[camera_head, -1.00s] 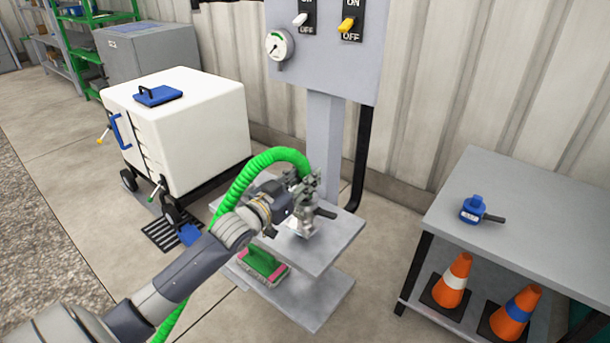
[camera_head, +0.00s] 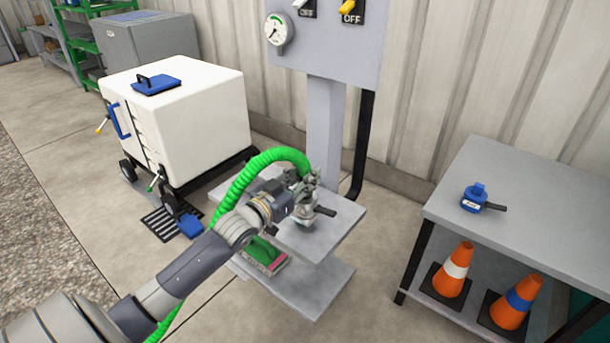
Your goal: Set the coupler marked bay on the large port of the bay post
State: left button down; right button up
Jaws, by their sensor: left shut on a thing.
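My left gripper (camera_head: 306,205) is over the upper grey shelf (camera_head: 335,238) in front of the grey post (camera_head: 325,130). It is shut on a small grey piece with a dark handle (camera_head: 325,211), mostly hidden by the fingers. I cannot read a mark on it, nor tell whether it touches the shelf. A blue coupler (camera_head: 472,203) with a dark handle and a pale label stands on the grey table at the right; its label is too small to read. No large port can be made out clearly. My right gripper is not in view.
A green and pink block (camera_head: 262,258) lies on the lower shelf. A white cart (camera_head: 200,115) stands at the left. Orange cones (camera_head: 453,270) sit under the right table (camera_head: 540,205). Open floor lies between shelf and table.

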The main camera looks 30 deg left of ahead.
pick_arm(q)
jog(key=shift+r, duration=0.15)
jog(key=c, duration=1.2)
grip_release()
jog(key=shift+s+f, duration=0.1)
jog(key=shift+f, duration=0.1)
jog(key=s, duration=0.8)
jog(key=s+a, duration=0.1)
jog(key=s, duration=0.2)
jog(key=shift+s+r, duration=0.15)
jog(key=shift+s, duration=0.25)
